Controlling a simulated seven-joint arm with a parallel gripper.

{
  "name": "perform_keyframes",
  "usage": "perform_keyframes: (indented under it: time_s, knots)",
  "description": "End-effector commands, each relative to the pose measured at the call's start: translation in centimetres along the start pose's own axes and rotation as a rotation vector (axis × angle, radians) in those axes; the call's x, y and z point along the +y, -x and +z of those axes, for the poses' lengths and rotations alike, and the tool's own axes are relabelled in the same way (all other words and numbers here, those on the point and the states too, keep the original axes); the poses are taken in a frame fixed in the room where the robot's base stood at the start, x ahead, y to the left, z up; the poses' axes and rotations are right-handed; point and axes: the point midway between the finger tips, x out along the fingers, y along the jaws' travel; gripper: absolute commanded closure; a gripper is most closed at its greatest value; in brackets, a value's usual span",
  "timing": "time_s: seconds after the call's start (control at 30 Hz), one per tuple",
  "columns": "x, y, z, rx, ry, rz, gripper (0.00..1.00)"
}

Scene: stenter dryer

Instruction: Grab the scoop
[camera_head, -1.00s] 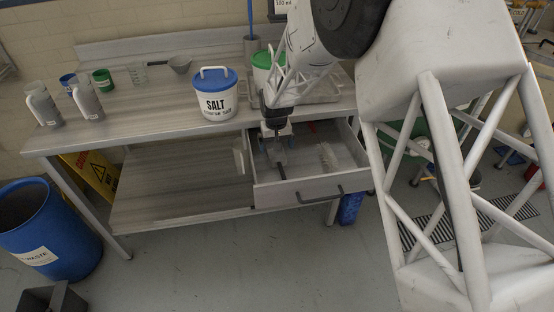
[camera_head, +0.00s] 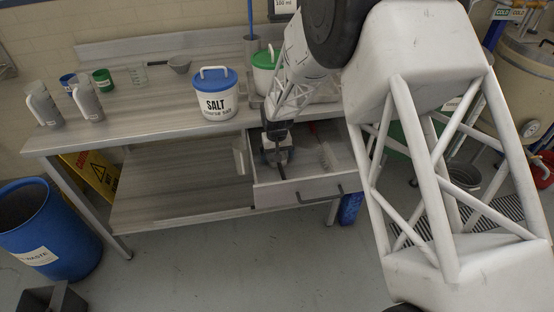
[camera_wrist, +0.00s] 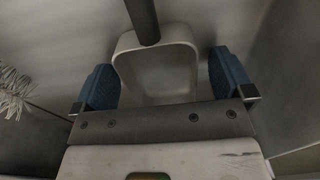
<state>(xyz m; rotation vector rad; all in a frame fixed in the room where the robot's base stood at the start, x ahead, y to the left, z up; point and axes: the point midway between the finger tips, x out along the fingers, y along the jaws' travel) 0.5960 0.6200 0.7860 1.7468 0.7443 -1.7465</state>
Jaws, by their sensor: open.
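The scoop, with a pale grey open bowl (camera_wrist: 155,72) and a dark handle, lies in the open drawer (camera_head: 297,190). In the wrist view its bowl sits between my two blue finger pads, with a visible gap on each side, and the handle runs out of the top of the picture. My gripper (camera_head: 277,155) is down inside the drawer over the scoop, open and around the bowl; its fingers also show in the wrist view (camera_wrist: 165,82). In the head view my gripper hides most of the scoop; only part of the dark handle (camera_head: 281,172) shows.
A white bristle brush (camera_head: 325,155) lies to the right in the drawer and shows at the left in the wrist view (camera_wrist: 12,92). The drawer walls are close.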

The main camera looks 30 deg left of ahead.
Motion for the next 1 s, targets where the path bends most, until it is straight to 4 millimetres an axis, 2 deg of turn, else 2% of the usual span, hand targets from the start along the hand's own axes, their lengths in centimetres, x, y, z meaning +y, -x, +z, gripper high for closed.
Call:
perform_keyframes:
  time_s: [0.17, 0.53, 0.83, 1.0]
  knots:
    - [0.0, 0.01, 0.0, 0.0, 0.0, 0.0, 0.01]
    - [0.0, 0.0, 0.0, 0.0, 0.0, 0.0, 0.58]
    - [0.0, 0.14, -0.02, 0.001, 0.0, 0.0, 0.58]
    - [0.0, 0.87, -0.05, 0.002, 0.0, 0.0, 0.58]
